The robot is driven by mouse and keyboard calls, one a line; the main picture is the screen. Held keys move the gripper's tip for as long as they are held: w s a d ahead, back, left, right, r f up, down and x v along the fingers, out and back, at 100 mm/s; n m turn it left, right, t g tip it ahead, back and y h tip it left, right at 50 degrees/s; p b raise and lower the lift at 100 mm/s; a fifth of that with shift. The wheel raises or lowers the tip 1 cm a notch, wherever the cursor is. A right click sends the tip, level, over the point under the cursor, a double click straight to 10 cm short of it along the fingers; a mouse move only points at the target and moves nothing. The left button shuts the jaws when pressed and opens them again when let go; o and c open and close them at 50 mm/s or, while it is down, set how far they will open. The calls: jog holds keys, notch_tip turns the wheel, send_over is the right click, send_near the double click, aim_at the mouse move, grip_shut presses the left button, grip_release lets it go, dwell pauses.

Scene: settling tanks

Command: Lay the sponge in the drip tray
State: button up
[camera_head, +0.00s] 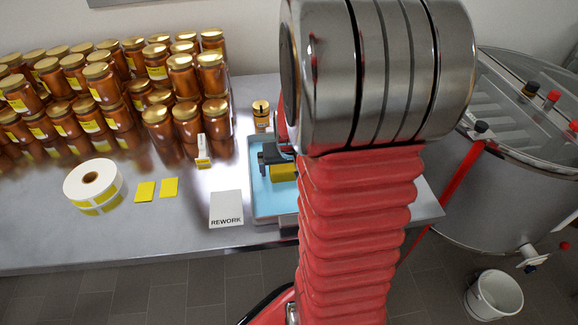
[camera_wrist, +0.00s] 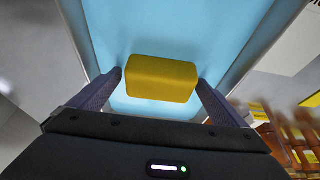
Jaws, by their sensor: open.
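The yellow sponge (camera_wrist: 161,78) lies in the drip tray, on its light blue floor (camera_wrist: 200,25). In the head view the sponge (camera_head: 283,173) is partly hidden by my arm, and the tray (camera_head: 262,201) shows only its left part. My gripper (camera_wrist: 158,84) is open, with one dark finger on each side of the sponge's near part. Small gaps seem to show between the fingers and the sponge. In the head view my gripper (camera_head: 272,158) is low over the tray, mostly hidden behind my red arm.
A label roll (camera_head: 93,186) and two yellow labels (camera_head: 156,189) lie further left. Stacked honey jars (camera_head: 120,95) fill the back left. One jar (camera_head: 261,113) stands behind the tray. A steel tank (camera_head: 520,150) is at right.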

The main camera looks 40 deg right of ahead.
jog(key=v, duration=1.2)
dwell(0.4)
jog(key=shift+r, duration=0.2)
jog(key=s+a+r+n+y, duration=0.1)
jog(key=s+a+r+n, duration=0.1)
jog(key=a, duration=0.6)
jog(key=s+a+r+n+t, duration=0.1)
jog(key=s+a+r+n, duration=0.1)
jog(key=a, duration=0.6)
jog(key=s+a+r+n+y, duration=0.1)
jog(key=s+a+r+n, duration=0.1)
jog(key=a, duration=0.6)
jog(key=shift+s+r+n+t+y, duration=0.3)
jog(key=shift+s+r+n+t, duration=0.1)
jog(key=shift+r, duration=0.45)
